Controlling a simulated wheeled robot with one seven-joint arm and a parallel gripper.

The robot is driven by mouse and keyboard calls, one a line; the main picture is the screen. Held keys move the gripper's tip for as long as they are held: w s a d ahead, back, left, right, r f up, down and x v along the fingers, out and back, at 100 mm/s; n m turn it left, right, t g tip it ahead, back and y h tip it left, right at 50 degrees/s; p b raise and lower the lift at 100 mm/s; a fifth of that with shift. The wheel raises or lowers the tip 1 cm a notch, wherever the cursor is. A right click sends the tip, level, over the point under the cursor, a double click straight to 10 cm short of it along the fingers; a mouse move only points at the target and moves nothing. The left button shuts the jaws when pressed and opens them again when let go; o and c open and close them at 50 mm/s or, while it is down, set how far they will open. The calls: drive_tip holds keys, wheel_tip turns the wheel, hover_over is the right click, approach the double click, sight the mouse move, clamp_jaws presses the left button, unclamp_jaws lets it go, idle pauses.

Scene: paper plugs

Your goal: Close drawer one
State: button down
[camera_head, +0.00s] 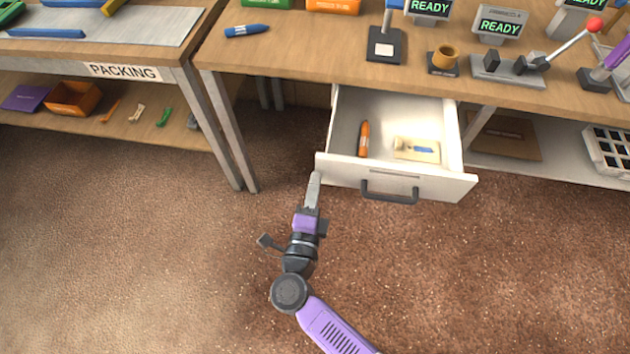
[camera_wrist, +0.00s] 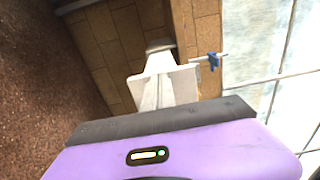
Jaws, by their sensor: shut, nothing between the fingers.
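The drawer (camera_head: 440,183) under the workbench stands pulled out, in the head view. Its white front has a dark bar handle (camera_head: 390,196). An orange marker (camera_head: 363,139) and a pale packet (camera_head: 417,150) with a blue mark lie inside. My gripper (camera_head: 314,178) is shut and empty. Its tip is at the left front corner of the drawer; I cannot tell whether it touches. The pale fingers also show in the wrist view (camera_wrist: 166,88), where I cannot make out the drawer.
The brown floor in front is clear.

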drive_tip(key=shift+w+d, duration=0.1)
drive_tip(key=shift+w, duration=0.15)
drive_tip(key=b+x, duration=0.7)
drive_tip(key=x, duration=1.7)
drive_tip(key=shift+w+r, duration=0.2)
drive_tip(key=shift+w, duration=0.2)
drive_tip(key=shift+d+r, duration=0.1)
drive_tip(key=shift+d, duration=0.15)
drive_tip(key=shift+s, duration=0.1)
